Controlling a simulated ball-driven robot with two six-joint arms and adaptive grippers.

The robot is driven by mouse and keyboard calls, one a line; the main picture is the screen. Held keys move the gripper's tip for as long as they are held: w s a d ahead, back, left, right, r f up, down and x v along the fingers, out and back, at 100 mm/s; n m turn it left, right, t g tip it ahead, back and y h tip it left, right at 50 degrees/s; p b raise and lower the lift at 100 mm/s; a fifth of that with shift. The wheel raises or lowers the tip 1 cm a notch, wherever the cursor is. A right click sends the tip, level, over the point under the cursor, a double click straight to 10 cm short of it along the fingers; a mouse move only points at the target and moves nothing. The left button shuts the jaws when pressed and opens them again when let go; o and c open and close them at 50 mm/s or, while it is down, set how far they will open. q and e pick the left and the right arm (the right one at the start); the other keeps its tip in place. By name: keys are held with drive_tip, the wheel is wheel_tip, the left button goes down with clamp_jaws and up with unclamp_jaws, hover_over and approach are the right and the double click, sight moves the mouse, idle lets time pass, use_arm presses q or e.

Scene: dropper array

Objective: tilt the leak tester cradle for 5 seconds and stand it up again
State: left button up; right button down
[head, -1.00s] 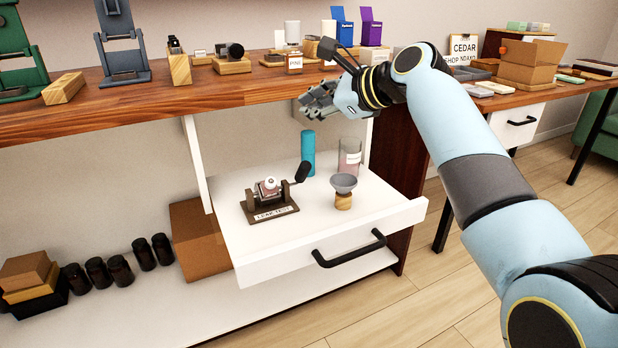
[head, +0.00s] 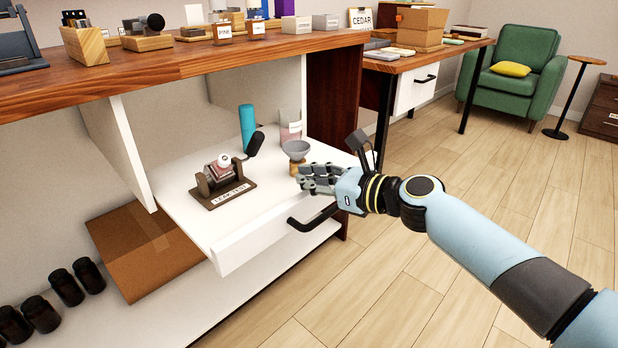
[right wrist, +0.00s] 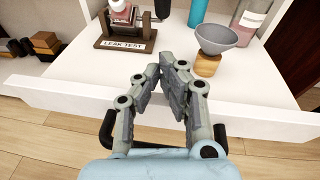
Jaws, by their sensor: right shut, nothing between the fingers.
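The leak tester cradle (head: 224,186) stands in the pulled-out white drawer. It has a brown base labelled LEAK TEST, a small bottle with a pinkish label (head: 222,163) in it, and a dark handle (head: 255,144) rising at its right. It also shows in the right wrist view (right wrist: 124,36), where its top is cut off. My right gripper (head: 302,178) is shut and empty over the drawer's front right part, to the right of the cradle and apart from it. In the right wrist view its fingers (right wrist: 172,66) point toward the drawer's inside. My left gripper is not in view.
A grey funnel (head: 296,150) on a wooden stand, a teal cylinder (head: 247,128) and a clear labelled container (head: 290,126) stand in the drawer near my right gripper. The drawer's black handle (head: 313,219) sits below it. The wooden worktop (head: 200,60) overhangs the drawer's back.

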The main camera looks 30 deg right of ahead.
sight(254, 155)
drive_tip(key=b+x, duration=0.1)
drive_tip(key=x, duration=0.5)
drive_tip(key=shift+f, duration=0.2)
drive_tip(key=w+r, duration=0.1)
drive_tip(key=w+a+r, duration=0.1)
drive_tip(key=shift+w+a, duration=0.2)
drive_tip(key=shift+w, duration=0.05)
drive_tip(key=shift+w+a+r, duration=0.2)
drive_tip(key=shift+w, duration=0.05)
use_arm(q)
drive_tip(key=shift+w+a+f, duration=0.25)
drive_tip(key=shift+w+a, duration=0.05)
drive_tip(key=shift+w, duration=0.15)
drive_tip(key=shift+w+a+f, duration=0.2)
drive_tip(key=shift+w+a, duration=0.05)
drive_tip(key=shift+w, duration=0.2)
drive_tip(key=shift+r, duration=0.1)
use_arm(e)
drive_tip(key=shift+r, duration=0.1)
